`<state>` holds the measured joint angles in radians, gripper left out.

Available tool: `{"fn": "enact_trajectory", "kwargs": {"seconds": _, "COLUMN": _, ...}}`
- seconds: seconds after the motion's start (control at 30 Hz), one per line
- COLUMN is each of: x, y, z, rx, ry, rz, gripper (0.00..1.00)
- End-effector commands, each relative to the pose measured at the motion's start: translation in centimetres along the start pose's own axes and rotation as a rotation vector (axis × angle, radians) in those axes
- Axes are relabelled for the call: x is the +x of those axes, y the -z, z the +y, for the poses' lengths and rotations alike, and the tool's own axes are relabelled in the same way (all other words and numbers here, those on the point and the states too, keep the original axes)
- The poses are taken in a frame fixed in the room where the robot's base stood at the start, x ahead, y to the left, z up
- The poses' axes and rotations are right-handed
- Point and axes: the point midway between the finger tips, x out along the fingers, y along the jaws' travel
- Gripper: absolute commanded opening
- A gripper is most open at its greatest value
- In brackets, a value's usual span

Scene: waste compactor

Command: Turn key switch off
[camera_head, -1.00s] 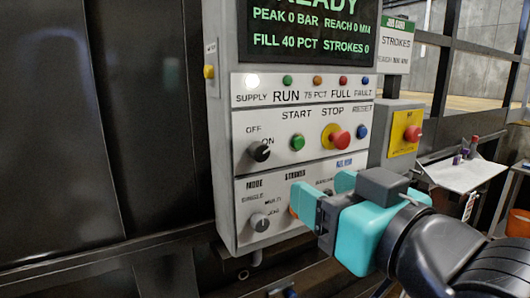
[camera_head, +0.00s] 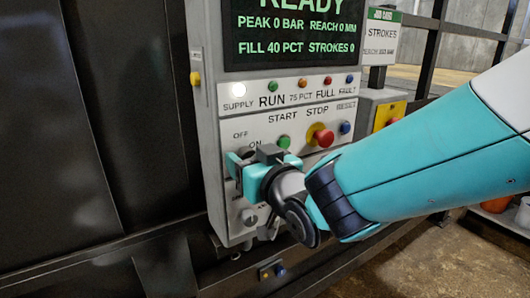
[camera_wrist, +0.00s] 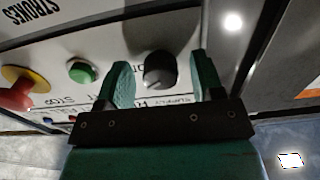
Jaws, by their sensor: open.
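The key switch is a dark round knob (camera_wrist: 160,70) below the OFF/ON lettering on the grey control panel (camera_head: 212,150). In the wrist view, where the panel appears upside down, the knob sits between my two fingers with visible gaps beside it. My gripper (camera_head: 237,168), teal, is at the panel's left side in the head view and covers most of the knob there. In the wrist view my gripper (camera_wrist: 160,82) is open, one finger on each side of the knob. The knob's exact pointing direction is hard to read.
A green start button (camera_head: 284,142) and a red stop button (camera_head: 322,137) on a yellow collar lie right of the switch. A blue reset button (camera_head: 345,128) is further right. A grey mode knob (camera_head: 249,217) is below. The lit screen (camera_head: 295,30) reads READY.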

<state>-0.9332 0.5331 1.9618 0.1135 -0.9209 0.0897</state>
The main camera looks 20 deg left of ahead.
Motion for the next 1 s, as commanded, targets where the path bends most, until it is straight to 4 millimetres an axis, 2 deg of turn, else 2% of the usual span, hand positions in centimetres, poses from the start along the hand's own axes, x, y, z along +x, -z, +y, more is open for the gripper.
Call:
{"fn": "enact_trajectory", "kwargs": {"seconds": 0.2, "x": 0.04, "y": -0.02, "z": 0.01, "rx": 0.0, "ry": 0.0, "rz": 0.0, "gripper": 0.61}}
{"fn": "enact_trajectory", "kwargs": {"seconds": 0.27, "x": 0.03, "y": -0.01, "z": 0.0, "rx": 0.0, "ry": 0.0, "rz": 0.0, "gripper": 0.5}}
{"fn": "enact_trajectory", "kwargs": {"seconds": 0.4, "x": 0.02, "y": 0.0, "z": 0.0, "rx": 0.0, "ry": 0.0, "rz": 0.0, "gripper": 0.17}}
{"fn": "enact_trajectory", "kwargs": {"seconds": 0.43, "x": 0.02, "y": 0.0, "z": 0.01, "rx": 0.0, "ry": 0.0, "rz": 0.0, "gripper": 0.12}}
{"fn": "enact_trajectory", "kwargs": {"seconds": 0.73, "x": 0.01, "y": -0.12, "z": 0.03, "rx": -0.025, "ry": 0.0, "rz": 0.001, "gripper": 0.12}}
{"fn": "enact_trajectory", "kwargs": {"seconds": 1.0, "x": 0.03, "y": -0.41, "z": 0.05, "rx": -0.167, "ry": -0.001, "rz": 0.004, "gripper": 0.12}}
